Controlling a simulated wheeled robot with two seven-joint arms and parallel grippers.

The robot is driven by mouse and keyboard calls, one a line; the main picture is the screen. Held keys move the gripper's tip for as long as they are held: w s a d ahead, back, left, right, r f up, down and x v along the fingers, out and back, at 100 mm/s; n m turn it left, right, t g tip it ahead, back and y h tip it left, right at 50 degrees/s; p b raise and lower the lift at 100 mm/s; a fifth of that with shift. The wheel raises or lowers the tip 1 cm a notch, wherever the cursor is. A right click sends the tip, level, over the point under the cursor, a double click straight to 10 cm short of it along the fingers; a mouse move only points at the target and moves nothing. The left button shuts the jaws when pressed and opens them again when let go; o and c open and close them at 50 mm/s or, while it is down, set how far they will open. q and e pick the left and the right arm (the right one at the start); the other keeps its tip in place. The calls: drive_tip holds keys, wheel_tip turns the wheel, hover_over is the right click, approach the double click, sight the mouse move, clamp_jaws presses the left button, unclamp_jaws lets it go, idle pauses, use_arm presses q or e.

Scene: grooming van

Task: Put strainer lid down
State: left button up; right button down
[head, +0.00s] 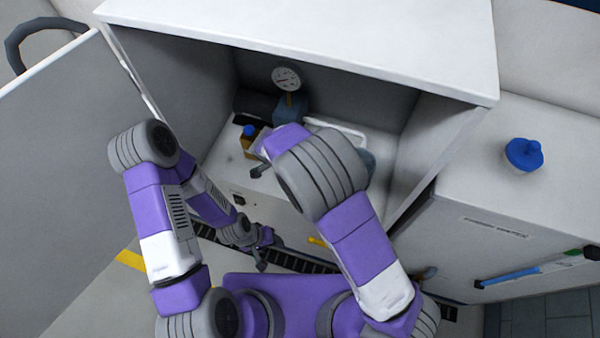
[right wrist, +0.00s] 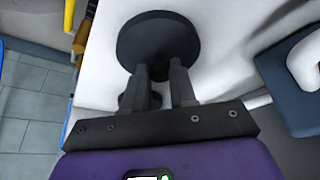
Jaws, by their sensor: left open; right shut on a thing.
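The strainer lid (right wrist: 158,42) looks like a dark round disc in the right wrist view. My right gripper (right wrist: 160,80) is shut on it, with its fingers closed below the disc. A white surface lies behind the lid; I cannot tell whether the lid touches it. My left gripper (head: 262,254) is open and empty, low in front of the cabinet.
The cabinet floor (head: 228,160) holds a pump with a round gauge (head: 286,79) and a white-rimmed item (head: 340,128). The open door (head: 75,150) stands at left. A blue knobbed object (head: 524,154) sits on the right counter (head: 470,165), which is otherwise mostly clear.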

drive_tip(key=shift+f, duration=0.1)
drive_tip(key=c, duration=0.9)
unclamp_jaws()
drive_tip(key=shift+r, duration=0.3)
drive_tip(key=p+v, duration=0.3)
drive_tip(key=v, duration=0.9)
drive_tip(key=shift+s+f, duration=0.1)
